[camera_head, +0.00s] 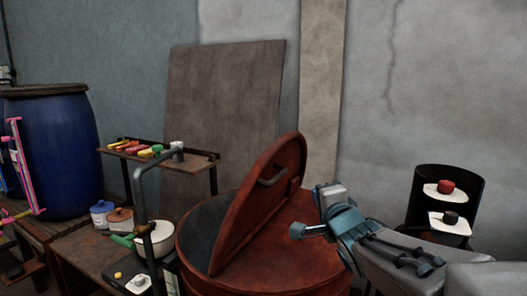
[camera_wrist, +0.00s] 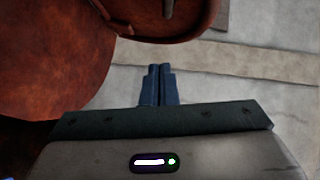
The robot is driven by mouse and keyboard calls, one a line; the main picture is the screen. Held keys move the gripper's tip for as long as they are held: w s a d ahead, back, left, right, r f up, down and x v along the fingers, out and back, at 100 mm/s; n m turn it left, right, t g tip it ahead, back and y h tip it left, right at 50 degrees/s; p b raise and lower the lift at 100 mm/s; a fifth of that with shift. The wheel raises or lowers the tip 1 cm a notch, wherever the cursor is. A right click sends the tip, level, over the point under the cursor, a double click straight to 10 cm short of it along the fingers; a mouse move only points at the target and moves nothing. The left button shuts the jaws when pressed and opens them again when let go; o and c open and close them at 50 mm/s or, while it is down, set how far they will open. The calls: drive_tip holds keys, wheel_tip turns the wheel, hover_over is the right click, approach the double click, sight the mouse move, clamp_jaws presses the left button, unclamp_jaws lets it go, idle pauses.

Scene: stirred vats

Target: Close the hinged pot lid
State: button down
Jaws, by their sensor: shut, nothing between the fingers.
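The rust-red pot (camera_head: 305,265) is a large round vat at the lower middle of the head view. Its hinged lid (camera_head: 250,212) stands raised and tilted, with a dark bar handle (camera_head: 272,177) on the face toward my gripper. The pot's dark opening shows left of the lid. My gripper (camera_head: 297,231) is shut and empty, right of the lid and over the pot's covered side in the picture. In the wrist view my shut fingers (camera_wrist: 158,85) point toward rust-red parts at the top and left. I see no clear contact with the lid.
A bent grey pipe (camera_head: 137,190) rises left of the pot, near a white bowl (camera_head: 154,241). A shelf (camera_head: 200,160) with coloured blocks and a blue barrel (camera_head: 62,150) stand further left. A black open cylinder (camera_head: 421,183) with small items stands at the right.

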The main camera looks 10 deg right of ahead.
wheel_tip(320, 180, up, 5)
drive_tip(key=w+a+m+t+y, duration=0.1)
drive_tip(key=a+m+t+y, duration=0.1)
drive_tip(key=y, duration=0.1)
drive_tip(key=p, duration=0.2)
approach(275, 145)
drive_tip(key=w+d, duration=0.2)
drive_tip(key=w, duration=0.1)
drive_tip(key=w+a, duration=0.2)
drive_tip(key=shift+w+a+r+p, duration=0.15)
drive_tip(key=shift+a+r+p, duration=0.1)
drive_tip(key=shift+r+p, duration=0.1)
drive_tip(key=shift+w+a, duration=0.2)
drive_tip(key=shift+a, duration=0.05)
drive_tip(key=shift+w+a+r, duration=0.1)
